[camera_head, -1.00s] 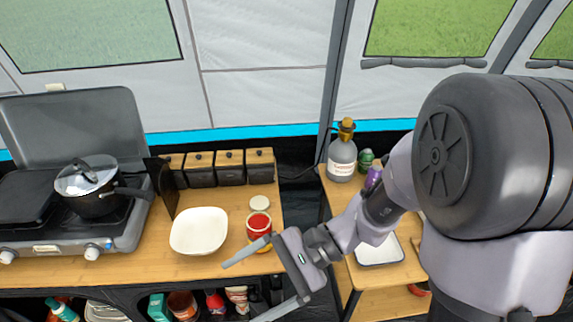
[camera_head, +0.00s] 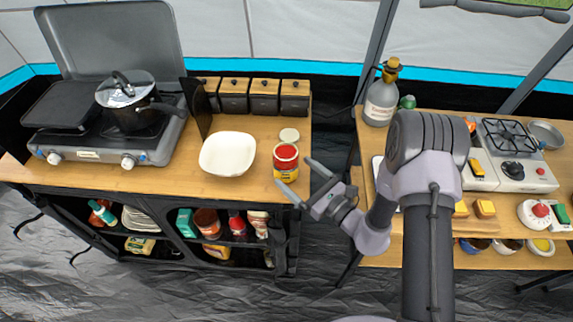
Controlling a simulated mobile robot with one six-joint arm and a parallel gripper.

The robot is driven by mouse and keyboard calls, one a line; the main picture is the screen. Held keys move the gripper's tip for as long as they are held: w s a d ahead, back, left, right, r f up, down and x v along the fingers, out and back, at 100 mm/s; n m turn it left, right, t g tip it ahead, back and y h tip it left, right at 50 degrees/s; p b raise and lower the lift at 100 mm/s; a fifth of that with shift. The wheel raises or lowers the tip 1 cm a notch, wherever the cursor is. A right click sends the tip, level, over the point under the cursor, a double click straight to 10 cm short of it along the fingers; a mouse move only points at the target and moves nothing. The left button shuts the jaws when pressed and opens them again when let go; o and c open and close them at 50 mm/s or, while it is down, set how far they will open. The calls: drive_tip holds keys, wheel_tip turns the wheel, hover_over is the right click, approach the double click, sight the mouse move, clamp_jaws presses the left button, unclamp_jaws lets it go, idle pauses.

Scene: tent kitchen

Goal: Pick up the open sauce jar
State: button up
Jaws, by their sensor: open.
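The open sauce jar (camera_head: 286,163) stands upright on the wooden counter near its right end, with red sauce showing at its open top and a yellow and red label. A pale round lid (camera_head: 289,135) lies on the counter just behind it. My gripper (camera_head: 301,181) is open and empty, to the right of and slightly in front of the jar. Its fingers point left toward the jar. One fingertip is close to the jar's front right side; I cannot tell whether it touches.
A white bowl (camera_head: 227,154) sits left of the jar. Black canisters (camera_head: 264,97) line the back of the counter. A stove with a pot (camera_head: 126,98) stands at the left. A second table at right holds a bottle (camera_head: 380,100) and a small burner (camera_head: 511,150). A gap separates the two tables.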

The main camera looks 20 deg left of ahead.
sight(286, 163)
drive_tip(key=b+x, duration=0.1)
drive_tip(key=x, duration=0.4)
drive_tip(key=shift+w+r, duration=0.1)
drive_tip(key=shift+w, duration=0.1)
clamp_jaws()
